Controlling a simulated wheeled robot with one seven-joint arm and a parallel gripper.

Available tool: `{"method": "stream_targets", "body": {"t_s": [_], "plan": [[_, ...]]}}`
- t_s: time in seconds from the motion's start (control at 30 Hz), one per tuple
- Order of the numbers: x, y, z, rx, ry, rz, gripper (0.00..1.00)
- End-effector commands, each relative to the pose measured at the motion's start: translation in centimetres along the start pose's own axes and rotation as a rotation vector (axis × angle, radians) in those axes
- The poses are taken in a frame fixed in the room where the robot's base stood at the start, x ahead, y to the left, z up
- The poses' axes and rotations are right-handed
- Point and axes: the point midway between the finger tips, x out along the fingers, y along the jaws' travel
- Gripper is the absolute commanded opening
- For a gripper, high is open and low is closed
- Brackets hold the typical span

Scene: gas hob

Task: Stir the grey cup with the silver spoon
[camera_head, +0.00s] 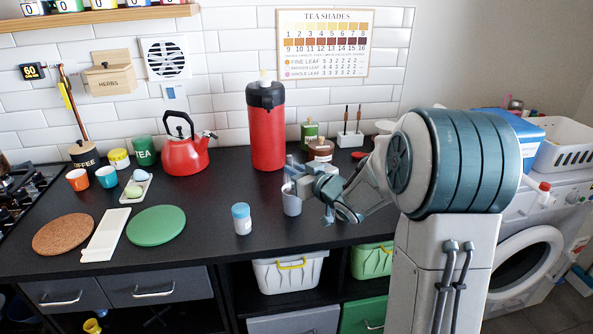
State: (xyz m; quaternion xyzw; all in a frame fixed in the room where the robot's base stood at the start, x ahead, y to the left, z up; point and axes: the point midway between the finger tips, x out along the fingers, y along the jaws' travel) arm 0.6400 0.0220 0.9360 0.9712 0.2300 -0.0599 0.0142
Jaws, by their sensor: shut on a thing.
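The grey cup (292,205) stands upright on the dark counter, right of the middle of its front part. My gripper (298,180) is right above the cup's rim, reaching in from the right. It is shut on the silver spoon, which is mostly hidden by the fingers and the cup. I cannot make out the spoon's bowl or whether it touches the cup's wall. The gripper covers part of the cup's rim, and the cup's inside is hidden.
A white jar with a blue lid (242,219) stands left of the cup. A tall red flask (267,130) and a red kettle (184,156) stand behind. A brown-lidded jar (320,150) is behind my gripper. The counter's front edge (330,245) is near.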

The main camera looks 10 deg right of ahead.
Motion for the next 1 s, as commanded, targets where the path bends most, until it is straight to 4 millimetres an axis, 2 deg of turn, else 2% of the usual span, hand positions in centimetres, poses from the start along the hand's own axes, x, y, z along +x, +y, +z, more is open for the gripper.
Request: {"method": "stream_targets", "body": {"t_s": [0.27, 1.0], "plan": [[0.0, 0.0, -1.0, -0.001, 0.001, -0.001, 0.00], [0.0, -0.1, -6.8, -0.001, 0.001, -0.002, 0.00]]}}
